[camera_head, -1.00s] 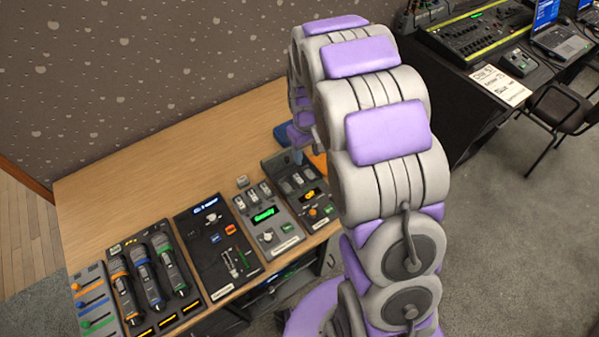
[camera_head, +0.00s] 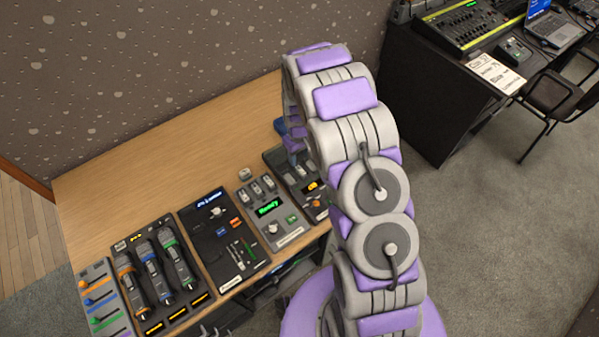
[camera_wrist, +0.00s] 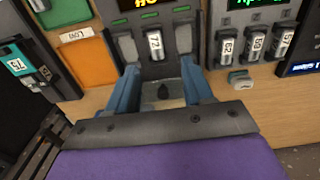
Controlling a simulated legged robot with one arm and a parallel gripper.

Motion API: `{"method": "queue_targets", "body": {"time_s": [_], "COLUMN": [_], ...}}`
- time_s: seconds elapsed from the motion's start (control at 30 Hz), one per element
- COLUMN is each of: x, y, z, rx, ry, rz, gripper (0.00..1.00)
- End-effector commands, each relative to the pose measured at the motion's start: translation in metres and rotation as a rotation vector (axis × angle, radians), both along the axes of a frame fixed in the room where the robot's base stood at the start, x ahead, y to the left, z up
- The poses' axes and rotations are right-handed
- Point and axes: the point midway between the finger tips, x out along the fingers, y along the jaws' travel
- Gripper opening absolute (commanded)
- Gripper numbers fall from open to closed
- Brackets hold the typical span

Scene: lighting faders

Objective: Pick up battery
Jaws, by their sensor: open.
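My gripper (camera_wrist: 160,78) is open in the wrist view, with its blue fingers spread over the front of a dark charger (camera_wrist: 157,68). A grey battery labelled 72 (camera_wrist: 155,45) stands in the charger's middle bay, just beyond the gap between the fingertips. Nothing is held. The bays on either side of it look empty. A second charger to the right holds batteries 62 (camera_wrist: 225,44), 59 (camera_wrist: 254,44) and 57 (camera_wrist: 283,40). A loose grey block, perhaps a battery, lies on the table (camera_wrist: 240,79). In the head view my arm hides part of the nearer charger (camera_head: 308,188).
An orange bin (camera_wrist: 85,62) marked LOW and a teal block labelled 75 (camera_wrist: 15,65) are left in the wrist view. Microphones (camera_head: 180,265) and a fader panel (camera_head: 100,300) fill the table's left front. The wooden table's back (camera_head: 150,150) is clear.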

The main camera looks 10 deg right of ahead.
Motion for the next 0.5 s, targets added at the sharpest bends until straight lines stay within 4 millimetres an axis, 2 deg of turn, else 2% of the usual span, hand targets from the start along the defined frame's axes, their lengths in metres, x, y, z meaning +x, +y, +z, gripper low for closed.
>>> {"method": "queue_targets", "body": {"time_s": [0.03,0.13,0.37,0.5], "x": [-0.002,0.0,0.001,0.003], "y": [-0.002,-0.004,-0.006,-0.002], "z": [-0.013,-0.029,-0.044,-0.06], "rx": [0.001,0.003,0.006,0.002], "ry": [0.005,0.001,-0.002,0.0], "rz": [-0.002,-0.002,-0.001,-0.001], "gripper": [0.51,0.51,0.51,0.51]}}
